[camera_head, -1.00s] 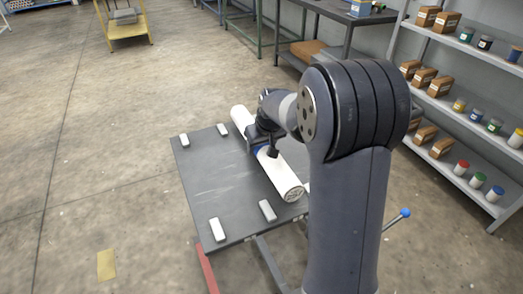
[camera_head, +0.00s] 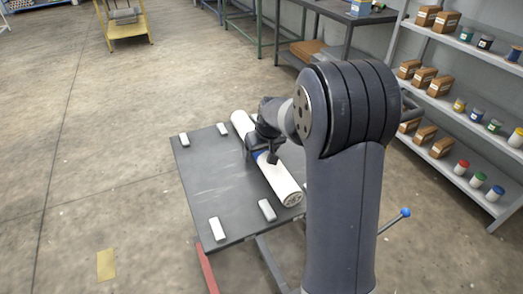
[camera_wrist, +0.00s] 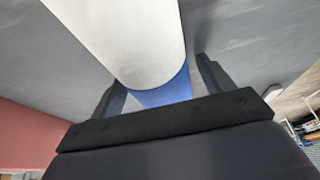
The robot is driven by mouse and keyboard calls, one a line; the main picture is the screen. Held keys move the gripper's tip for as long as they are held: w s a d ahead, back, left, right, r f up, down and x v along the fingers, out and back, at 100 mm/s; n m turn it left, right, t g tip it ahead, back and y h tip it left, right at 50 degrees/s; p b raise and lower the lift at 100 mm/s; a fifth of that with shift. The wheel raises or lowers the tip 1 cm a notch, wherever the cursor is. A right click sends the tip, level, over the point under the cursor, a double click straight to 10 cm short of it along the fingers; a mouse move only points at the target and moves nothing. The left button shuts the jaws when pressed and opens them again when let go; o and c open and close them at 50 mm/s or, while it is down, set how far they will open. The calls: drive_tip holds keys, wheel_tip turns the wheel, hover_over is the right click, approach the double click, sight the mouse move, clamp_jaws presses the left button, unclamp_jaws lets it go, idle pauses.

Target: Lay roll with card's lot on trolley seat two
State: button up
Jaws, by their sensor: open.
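A white roll (camera_head: 284,184) with a blue band (camera_head: 261,157) at its middle lies along the right side of the dark trolley top (camera_head: 205,178), beside white blocks. My gripper (camera_head: 263,155) is over the roll's middle, its fingers on either side of the band. In the wrist view the roll (camera_wrist: 125,40) and blue band (camera_wrist: 168,88) lie between the open fingers of my gripper (camera_wrist: 162,90), with a gap visible on the right. White blocks (camera_head: 217,229) mark an empty place on the trolley's left. No card or lot label is readable.
A shelf (camera_head: 465,110) with boxes and jars stands at the right. A grey bench (camera_head: 340,20) is at the back, and a yellow trolley (camera_head: 128,30) at the far left. A yellow card-like patch (camera_head: 106,265) lies on the floor.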

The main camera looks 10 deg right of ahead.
drive_tip(key=shift+r, duration=0.45)
drive_tip(key=v, duration=1.1)
drive_tip(key=shift+s+d+r, duration=0.1)
drive_tip(key=shift+s+r, duration=0.05)
drive_tip(key=shift+s, duration=0.05)
drive_tip(key=x, duration=1.2)
drive_tip(key=shift+f, duration=0.3)
drive_tip(key=shift+r, duration=2)
drive_tip(key=shift+f, duration=0.1)
